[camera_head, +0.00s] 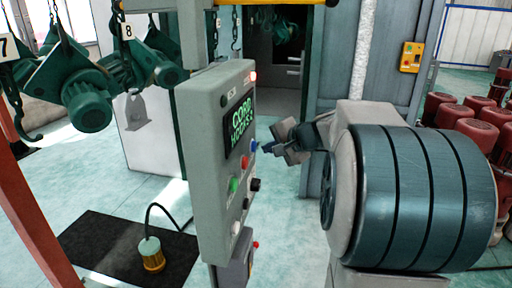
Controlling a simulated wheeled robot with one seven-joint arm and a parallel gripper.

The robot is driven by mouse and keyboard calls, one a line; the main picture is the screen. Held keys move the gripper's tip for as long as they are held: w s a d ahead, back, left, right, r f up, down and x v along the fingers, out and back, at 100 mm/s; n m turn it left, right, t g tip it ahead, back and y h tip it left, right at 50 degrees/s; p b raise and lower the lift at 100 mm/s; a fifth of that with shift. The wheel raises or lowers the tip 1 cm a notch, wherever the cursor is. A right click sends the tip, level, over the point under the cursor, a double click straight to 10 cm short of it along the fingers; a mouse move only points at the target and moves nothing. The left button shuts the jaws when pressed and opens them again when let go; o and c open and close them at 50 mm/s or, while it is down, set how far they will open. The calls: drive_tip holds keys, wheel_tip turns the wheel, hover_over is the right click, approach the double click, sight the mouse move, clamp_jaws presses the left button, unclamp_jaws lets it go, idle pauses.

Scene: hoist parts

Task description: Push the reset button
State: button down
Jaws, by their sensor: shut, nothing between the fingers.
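A grey control panel (206,150) stands upright in the middle, with a dark screen (239,126) showing green text. Its right-hand face carries a green button (233,184), a red button (242,162), a blue button (253,145), a black knob (255,185) and a white button (236,228). A red lamp (253,76) glows near its top. The labels are too small to read, so I cannot tell which is the reset button. My gripper (272,144) is shut and empty, just right of the blue button; I cannot tell whether it touches.
Green hoists (90,105) with hooks hang at the left. A yellow-and-green pendant (151,254) stands on a black mat (95,242). A smaller grey box (236,268) sits below the panel. Red cylinders (470,140) stand at the right. A yellow wall box (411,57) is behind.

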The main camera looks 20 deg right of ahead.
drive_tip(key=shift+w+a, duration=0.25)
drive_tip(key=shift+a, duration=0.1)
drive_tip(key=shift+w+a+b, duration=0.25)
drive_tip(key=shift+a+b, duration=0.1)
drive_tip(key=shift+b, duration=0.05)
idle(0.9)
drive_tip(key=shift+s+d, duration=0.1)
drive_tip(key=shift+s+d+b, duration=0.4)
drive_tip(key=shift+d, duration=0.15)
drive_tip(key=s+d, duration=0.1)
drive_tip(key=s+d+b, duration=0.1)
drive_tip(key=d, duration=0.2)
drive_tip(key=shift+s+d, duration=0.1)
drive_tip(key=shift+s, duration=0.3)
idle(0.6)
